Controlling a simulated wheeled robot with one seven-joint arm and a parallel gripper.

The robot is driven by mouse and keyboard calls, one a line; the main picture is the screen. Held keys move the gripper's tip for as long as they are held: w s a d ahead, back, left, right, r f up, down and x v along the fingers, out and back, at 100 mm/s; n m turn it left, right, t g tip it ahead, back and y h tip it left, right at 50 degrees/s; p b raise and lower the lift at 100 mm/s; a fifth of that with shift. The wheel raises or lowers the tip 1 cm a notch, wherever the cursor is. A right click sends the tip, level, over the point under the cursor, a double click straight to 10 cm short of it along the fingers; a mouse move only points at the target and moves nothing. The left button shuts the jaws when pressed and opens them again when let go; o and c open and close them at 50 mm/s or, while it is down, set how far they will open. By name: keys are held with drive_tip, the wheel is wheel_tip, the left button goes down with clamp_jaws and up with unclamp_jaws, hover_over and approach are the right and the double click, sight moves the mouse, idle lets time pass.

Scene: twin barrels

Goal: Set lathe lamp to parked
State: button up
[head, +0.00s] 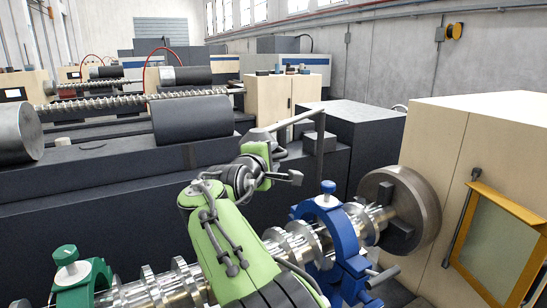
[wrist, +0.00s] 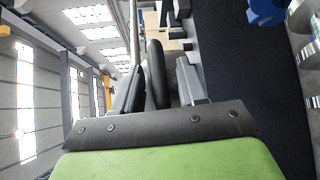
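My gripper (head: 284,166) is at the end of my green arm, over the lathe bed. In the wrist view its fingers (wrist: 160,75) stand apart, with a dark rounded piece between them, probably the lamp head. The lamp's rod (wrist: 133,30) runs up past the left finger. Contact between fingers and lamp cannot be told.
A crankshaft (head: 300,245) lies below my arm, in a blue steady rest (head: 340,245) and a green one (head: 82,285). The lathe chuck (head: 400,210) and beige headstock (head: 475,150) stand at right. Dark machine beds with cylinders (head: 192,118) fill the back left.

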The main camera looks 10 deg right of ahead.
drive_tip(key=shift+s+a+r, duration=0.1)
drive_tip(key=shift+s, duration=0.35)
drive_tip(key=b+v, duration=0.1)
drive_tip(key=v, duration=1.4)
drive_tip(key=shift+w, duration=0.15)
